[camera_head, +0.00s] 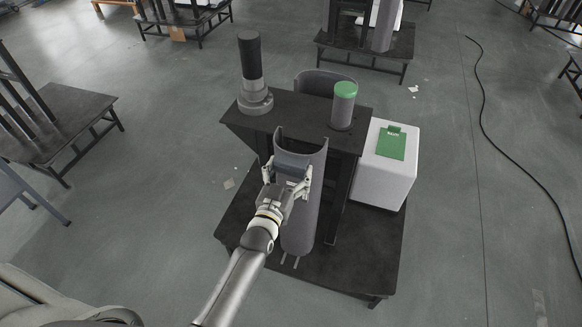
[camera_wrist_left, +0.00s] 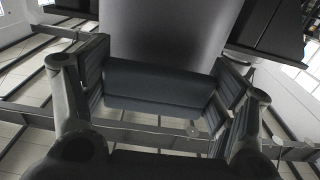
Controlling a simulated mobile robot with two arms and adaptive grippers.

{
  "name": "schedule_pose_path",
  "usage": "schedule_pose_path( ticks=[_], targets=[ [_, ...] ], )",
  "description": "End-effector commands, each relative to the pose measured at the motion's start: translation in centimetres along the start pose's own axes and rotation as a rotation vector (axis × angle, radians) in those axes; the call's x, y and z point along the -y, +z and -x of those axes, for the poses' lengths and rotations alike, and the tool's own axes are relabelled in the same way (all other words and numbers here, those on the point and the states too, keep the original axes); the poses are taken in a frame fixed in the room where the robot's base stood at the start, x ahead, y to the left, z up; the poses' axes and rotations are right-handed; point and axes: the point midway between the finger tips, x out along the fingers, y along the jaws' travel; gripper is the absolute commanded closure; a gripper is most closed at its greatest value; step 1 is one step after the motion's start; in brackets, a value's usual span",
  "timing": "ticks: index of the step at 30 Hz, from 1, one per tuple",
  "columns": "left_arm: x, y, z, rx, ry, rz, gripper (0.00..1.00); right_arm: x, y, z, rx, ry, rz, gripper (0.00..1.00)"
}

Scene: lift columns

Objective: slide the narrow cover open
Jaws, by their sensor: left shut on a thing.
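The narrow cover (camera_head: 303,225) is a tall grey curved shell, upright on the front of the dark lift-column stand. A dark block-like handle (camera_head: 292,163) sits across its upper part. My left gripper (camera_head: 289,178) is shut on this handle, with one finger at each end. In the left wrist view the dark handle (camera_wrist_left: 158,84) spans between the fingers (camera_wrist_left: 158,95), and the grey cover (camera_wrist_left: 172,30) rises behind it. The gripper and wrist hide part of the cover's left side. My right gripper is not in view.
The stand's dark top (camera_head: 300,112) carries a dark post (camera_head: 250,70) and a green-topped grey cylinder (camera_head: 343,105). A wider curved shell (camera_head: 318,80) stands behind. A white box (camera_head: 386,172) with a green label is at the right. A black cable (camera_head: 482,95) lies on the floor.

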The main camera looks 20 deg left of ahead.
Motion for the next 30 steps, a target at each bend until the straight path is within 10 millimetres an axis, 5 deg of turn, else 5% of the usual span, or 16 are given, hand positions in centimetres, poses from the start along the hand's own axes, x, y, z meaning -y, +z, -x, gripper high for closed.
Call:
schedule_pose_path(
  ticks=[9, 20, 21, 25, 30],
  targets=[
    [0.0, 0.1, 5.7, 0.01, 0.001, -0.001, 0.63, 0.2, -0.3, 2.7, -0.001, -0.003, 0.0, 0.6],
    [0.0, 0.2, 6.2, 0.005, 0.001, 0.0, 0.63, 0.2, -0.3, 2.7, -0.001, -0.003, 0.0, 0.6],
    [0.0, 0.2, 6.2, 0.005, 0.001, 0.0, 0.19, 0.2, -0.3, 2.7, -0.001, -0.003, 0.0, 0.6],
    [0.0, 0.1, 6.2, 0.005, 0.001, 0.0, 0.02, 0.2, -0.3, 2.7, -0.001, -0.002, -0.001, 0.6],
    [0.0, 0.1, 6.2, 0.004, 0.001, 0.0, 0.0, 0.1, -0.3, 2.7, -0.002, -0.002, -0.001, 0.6]
  ],
)
